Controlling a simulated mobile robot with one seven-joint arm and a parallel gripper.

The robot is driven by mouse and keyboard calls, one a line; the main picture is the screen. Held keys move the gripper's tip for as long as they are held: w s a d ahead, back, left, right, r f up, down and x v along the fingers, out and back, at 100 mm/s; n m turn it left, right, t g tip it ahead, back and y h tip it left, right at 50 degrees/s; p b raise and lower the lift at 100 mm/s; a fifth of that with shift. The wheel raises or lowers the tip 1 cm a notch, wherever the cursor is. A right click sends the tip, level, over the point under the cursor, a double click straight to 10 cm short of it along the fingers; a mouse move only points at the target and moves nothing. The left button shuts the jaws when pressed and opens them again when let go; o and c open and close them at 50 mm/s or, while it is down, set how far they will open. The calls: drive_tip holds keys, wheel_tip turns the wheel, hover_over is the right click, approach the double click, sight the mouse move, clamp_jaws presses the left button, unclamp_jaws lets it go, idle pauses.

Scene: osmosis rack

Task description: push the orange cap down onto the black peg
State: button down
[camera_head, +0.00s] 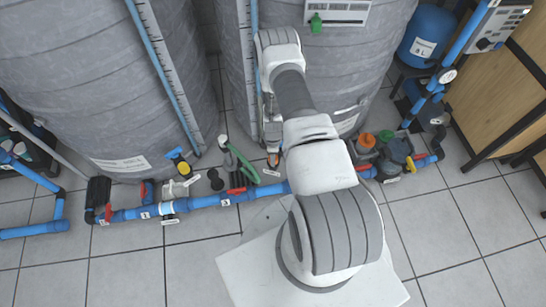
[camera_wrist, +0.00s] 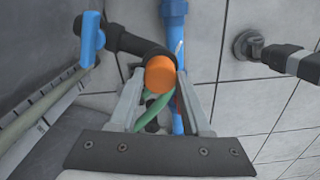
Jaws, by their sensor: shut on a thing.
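An orange cap (camera_wrist: 160,76) sits between the two fingertips of my gripper (camera_wrist: 159,84) in the wrist view, and the fingers are shut on it. In the head view my gripper (camera_head: 272,142) points down near the floor, and a small orange patch of the cap (camera_head: 273,160) shows at its tip. I cannot make out the black peg for certain. Whatever lies directly under the cap is hidden by the cap and the fingers, so I cannot tell whether the cap touches a peg.
A blue pipe (camera_head: 205,203) with red-handled valves runs along the floor. A green hose (camera_head: 243,161) lies left of my gripper. A large grey tank (camera_head: 225,85) stands close behind. Orange-topped and grey fittings (camera_head: 397,150) stand to the right. Floor tiles in front are clear.

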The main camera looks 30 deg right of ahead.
drive_tip(key=shift+r, duration=0.55)
wheel_tip(320, 180, up, 3)
drive_tip(key=shift+p, duration=0.9)
drive_tip(key=s+d+r+p, duration=0.3)
drive_tip(key=s+d+r, duration=0.3)
drive_tip(key=s+d, duration=0.2)
drive_tip(key=shift+s+r, duration=0.3)
drive_tip(key=shift+w+a+f, duration=0.1)
